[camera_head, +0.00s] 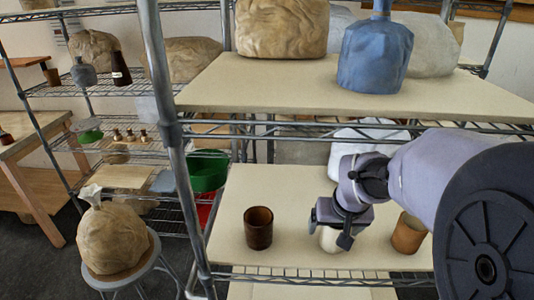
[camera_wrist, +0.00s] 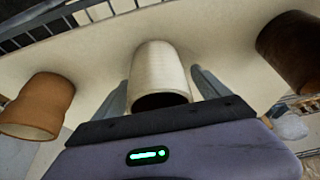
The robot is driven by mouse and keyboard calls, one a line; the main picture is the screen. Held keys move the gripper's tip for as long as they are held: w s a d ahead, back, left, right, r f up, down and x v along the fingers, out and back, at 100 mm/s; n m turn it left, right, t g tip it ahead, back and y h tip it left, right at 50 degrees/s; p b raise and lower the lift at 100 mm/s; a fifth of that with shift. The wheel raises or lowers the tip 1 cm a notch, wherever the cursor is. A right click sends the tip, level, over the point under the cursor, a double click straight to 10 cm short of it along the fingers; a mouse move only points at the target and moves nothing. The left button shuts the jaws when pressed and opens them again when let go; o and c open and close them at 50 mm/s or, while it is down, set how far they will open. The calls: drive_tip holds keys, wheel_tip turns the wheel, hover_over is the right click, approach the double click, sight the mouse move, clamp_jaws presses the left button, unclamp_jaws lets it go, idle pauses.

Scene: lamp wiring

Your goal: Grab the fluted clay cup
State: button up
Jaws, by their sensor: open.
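A pale cream cup (camera_wrist: 160,72) with faint vertical lines on its wall stands between the two fingers of my gripper (camera_wrist: 160,84) in the wrist view. The fingers are open, one on each side of it, and narrow gaps seem to show; I cannot tell whether either touches. In the head view the cream cup (camera_head: 329,240) is partly hidden by my gripper (camera_head: 332,222). An orange-brown cup (camera_head: 408,233) stands to its right, and a dark brown cup (camera_head: 258,228) to its left. The orange-brown cup (camera_wrist: 37,106) and dark brown cup (camera_wrist: 292,50) flank it in the wrist view.
The cups stand on a cream shelf board (camera_head: 290,200) in a wire rack. An upper shelf (camera_head: 300,85) with a blue jar (camera_head: 376,52) and a wrapped lump (camera_head: 282,28) lies above my gripper. A metal post (camera_head: 170,120) rises at the left.

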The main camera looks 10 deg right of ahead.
drive_tip(key=shift+f, duration=0.4)
drive_tip(key=shift+s+r, duration=0.1)
drive_tip(key=shift+r, duration=0.05)
drive_tip(key=shift+c, duration=0.3)
drive_tip(key=c, duration=1.6)
